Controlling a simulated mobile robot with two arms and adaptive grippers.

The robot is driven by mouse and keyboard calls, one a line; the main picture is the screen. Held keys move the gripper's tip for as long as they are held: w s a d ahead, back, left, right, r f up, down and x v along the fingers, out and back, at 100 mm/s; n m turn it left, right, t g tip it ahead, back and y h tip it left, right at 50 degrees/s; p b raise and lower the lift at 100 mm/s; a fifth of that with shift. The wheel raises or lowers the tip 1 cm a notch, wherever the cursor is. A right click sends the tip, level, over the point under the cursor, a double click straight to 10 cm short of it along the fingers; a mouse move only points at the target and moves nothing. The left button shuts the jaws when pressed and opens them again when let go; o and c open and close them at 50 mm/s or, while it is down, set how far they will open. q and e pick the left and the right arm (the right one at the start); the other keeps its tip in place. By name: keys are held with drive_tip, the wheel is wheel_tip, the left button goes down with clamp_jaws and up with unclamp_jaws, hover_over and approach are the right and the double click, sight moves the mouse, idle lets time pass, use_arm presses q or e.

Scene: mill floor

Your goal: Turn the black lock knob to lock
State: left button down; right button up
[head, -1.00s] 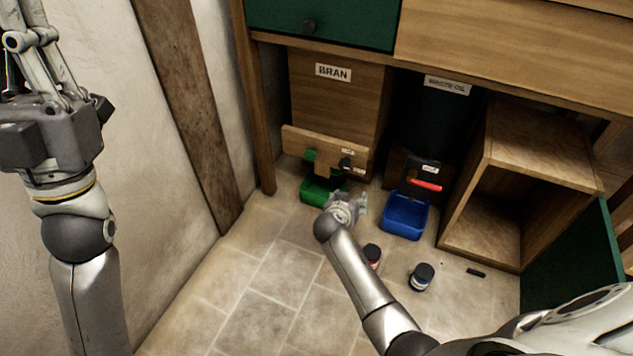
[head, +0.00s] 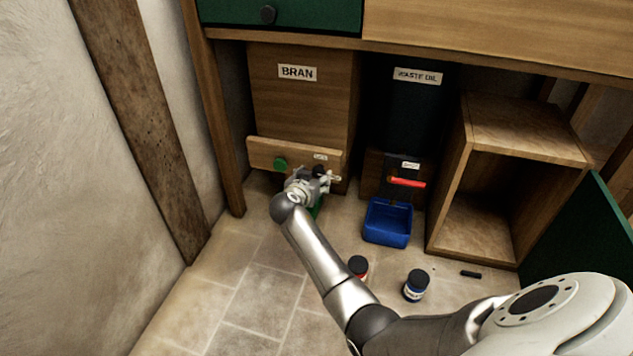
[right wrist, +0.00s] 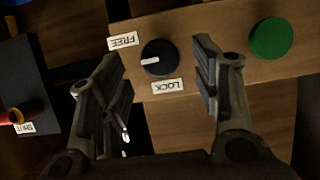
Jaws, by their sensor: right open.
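The black lock knob (right wrist: 157,58) is on a wooden panel, between an upside-down FREE label (right wrist: 122,40) and an upside-down LOCK label (right wrist: 167,86). Its white pointer mark faces left in the right wrist view, closer to the FREE side. My right gripper (right wrist: 158,54) is open, with one finger on each side of the knob and visible gaps between. In the head view my right gripper (head: 325,181) is at the panel (head: 262,153) under the BRAN bin and covers much of the knob area. My left gripper is out of view.
A green button (right wrist: 272,38) sits on the same panel. A green tray lies mostly hidden beneath my gripper. To the right are a blue tray (head: 387,224), a red handle (head: 407,183) and an open wooden cabinet (head: 522,155). Two jars (head: 416,286) stand on the floor.

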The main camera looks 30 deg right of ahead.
sight(317, 174)
drive_tip(key=shift+b+x, duration=0.75)
drive_tip(key=shift+x, duration=1.1)
drive_tip(key=shift+c, duration=0.5)
drive_tip(key=c, duration=0.9)
